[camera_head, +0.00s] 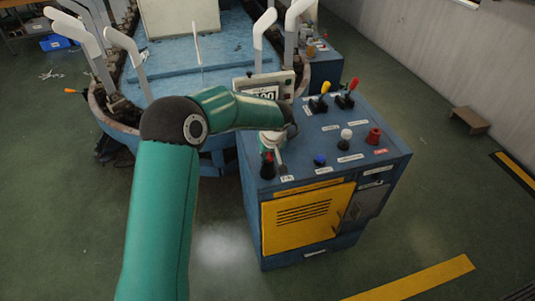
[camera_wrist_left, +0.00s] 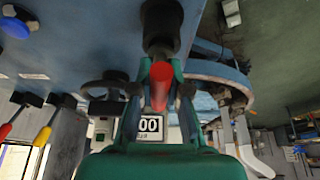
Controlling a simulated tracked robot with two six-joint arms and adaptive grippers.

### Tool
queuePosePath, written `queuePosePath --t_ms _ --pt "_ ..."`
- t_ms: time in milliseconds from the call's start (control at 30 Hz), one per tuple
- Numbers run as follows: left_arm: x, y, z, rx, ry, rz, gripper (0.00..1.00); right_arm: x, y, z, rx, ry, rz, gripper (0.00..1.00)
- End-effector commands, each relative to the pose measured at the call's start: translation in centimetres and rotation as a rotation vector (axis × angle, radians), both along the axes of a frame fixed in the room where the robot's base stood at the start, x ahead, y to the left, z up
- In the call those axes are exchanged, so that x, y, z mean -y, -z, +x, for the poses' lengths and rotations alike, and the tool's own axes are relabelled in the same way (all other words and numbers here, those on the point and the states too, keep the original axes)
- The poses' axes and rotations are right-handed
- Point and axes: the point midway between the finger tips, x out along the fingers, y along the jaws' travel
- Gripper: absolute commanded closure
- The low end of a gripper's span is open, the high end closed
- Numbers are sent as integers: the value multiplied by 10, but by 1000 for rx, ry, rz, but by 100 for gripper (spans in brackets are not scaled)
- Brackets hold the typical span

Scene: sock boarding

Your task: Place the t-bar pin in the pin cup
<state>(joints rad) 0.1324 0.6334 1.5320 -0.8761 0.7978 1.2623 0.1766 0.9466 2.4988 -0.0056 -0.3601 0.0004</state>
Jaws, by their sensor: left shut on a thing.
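My left gripper (camera_wrist_left: 160,72) is shut on a red cylinder, apparently the t-bar pin (camera_wrist_left: 159,88), gripped between its two fingers in the left wrist view. A black cylindrical piece (camera_wrist_left: 160,28) stands right by the fingertips in line with the red part. It may be the pin cup, but I cannot tell, nor whether the pin touches it. In the head view my left gripper (camera_head: 271,150) hangs over the near left corner of the console top. A dark upright piece (camera_head: 268,167) sits just below it. My right gripper is out of view.
The blue console (camera_head: 340,165) carries a blue button (camera_head: 320,160), a white knob (camera_head: 346,135), a red knob (camera_head: 374,136) and yellow and red levers (camera_head: 346,95). A display (camera_head: 262,92) stands behind my left wrist. White sock forms (camera_head: 263,35) stand around the machine behind.

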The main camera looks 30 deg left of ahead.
Motion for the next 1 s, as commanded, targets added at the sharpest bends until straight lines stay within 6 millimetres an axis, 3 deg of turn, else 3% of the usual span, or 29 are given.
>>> queuePosePath --t_ms 67,100,267,633,867,1000 --pt "0 -1 0 1 0 0 100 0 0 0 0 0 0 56" --pt "0 0 0 1 0 -1 83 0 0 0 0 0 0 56" --pt "0 0 0 1 0 -1 60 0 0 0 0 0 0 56" --pt "0 -3 0 1 0 -1 60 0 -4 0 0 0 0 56" --pt "0 -20 0 1 0 -1 60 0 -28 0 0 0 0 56" --pt "10 -42 -6 8 1 1 60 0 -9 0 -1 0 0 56"
